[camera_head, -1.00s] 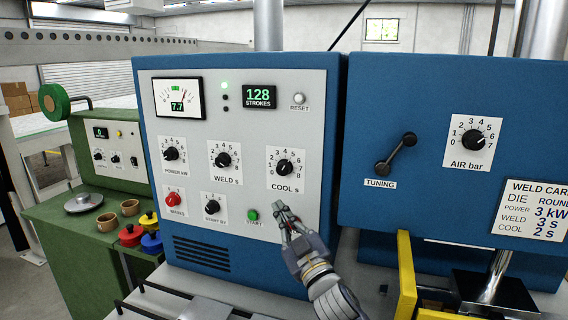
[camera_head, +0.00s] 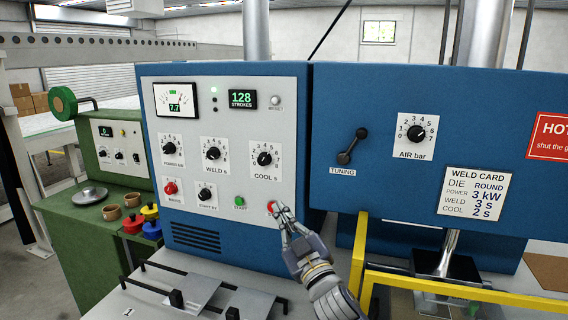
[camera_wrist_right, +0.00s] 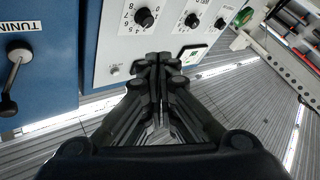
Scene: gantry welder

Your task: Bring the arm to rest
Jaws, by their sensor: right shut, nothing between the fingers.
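My right gripper (camera_head: 279,212) is shut and empty, in front of the lower right of the grey control panel (camera_head: 222,180) on the blue welder cabinet. Its fingertips overlap a red button (camera_head: 271,206) in the head view; I cannot tell whether they touch it. The green START button (camera_head: 239,201) is left of the fingertips. In the right wrist view the closed fingers (camera_wrist_right: 160,60) point toward the panel's edge, with dials above them. My left gripper is not in view.
Yellow guard bars (camera_head: 358,255) stand just right of my right arm, near the press column (camera_head: 447,255). The tuning lever (camera_head: 352,146) sticks out from the right cabinet. A green bench (camera_head: 90,235) with cups and pots is at the left.

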